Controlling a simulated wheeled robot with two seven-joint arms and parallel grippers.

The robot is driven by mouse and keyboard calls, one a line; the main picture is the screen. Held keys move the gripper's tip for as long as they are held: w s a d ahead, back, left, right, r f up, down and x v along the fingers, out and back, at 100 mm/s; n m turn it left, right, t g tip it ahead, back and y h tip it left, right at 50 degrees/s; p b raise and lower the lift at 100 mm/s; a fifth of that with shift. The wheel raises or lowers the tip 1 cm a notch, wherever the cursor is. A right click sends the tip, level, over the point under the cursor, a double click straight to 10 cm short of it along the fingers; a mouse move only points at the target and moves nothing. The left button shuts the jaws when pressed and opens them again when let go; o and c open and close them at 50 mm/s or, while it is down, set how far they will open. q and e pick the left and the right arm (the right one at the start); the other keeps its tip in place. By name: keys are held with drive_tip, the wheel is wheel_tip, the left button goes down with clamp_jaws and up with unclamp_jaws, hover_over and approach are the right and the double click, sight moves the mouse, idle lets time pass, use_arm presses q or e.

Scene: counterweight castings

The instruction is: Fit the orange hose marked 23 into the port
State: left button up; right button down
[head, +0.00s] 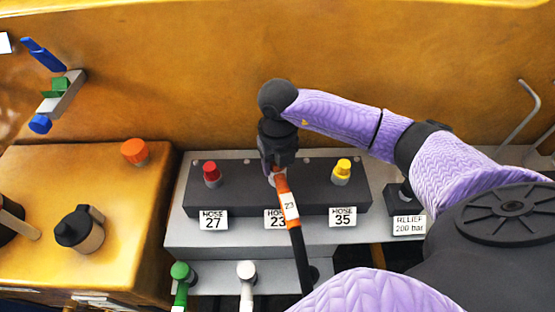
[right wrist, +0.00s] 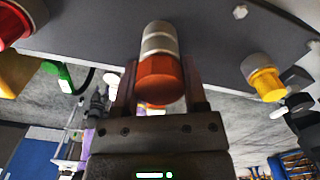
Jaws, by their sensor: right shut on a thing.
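The orange hose marked 23 (head: 287,203) hangs from the dark port block (head: 325,190), and its black lower part runs down toward the lower shelf. My right gripper (head: 277,163) is shut on its upper end, at the middle position above the "HOSE 23" label (head: 273,221). In the right wrist view the orange end (right wrist: 160,77) sits between the fingers, in line with a silver piece (right wrist: 159,38) at the dark face. The port is mostly hidden behind the gripper; I cannot tell how deeply the hose is seated. My left gripper is not in view.
A red fitting (head: 211,174) and a yellow fitting (head: 342,171) flank the middle port closely. Green (head: 180,272) and white (head: 247,272) hose ends stand below. An orange cap (head: 134,151) and a dark-lidded pot (head: 80,232) are on the left bench.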

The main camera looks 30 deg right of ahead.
drive_tip(key=shift+f, duration=0.15)
drive_tip(key=shift+c, duration=0.2)
unclamp_jaws()
wheel_tip(320, 180, up, 10)
drive_tip(key=shift+f+p, duration=0.15)
drive_tip(key=shift+p, duration=0.65)
drive_tip(key=shift+r, duration=0.2)
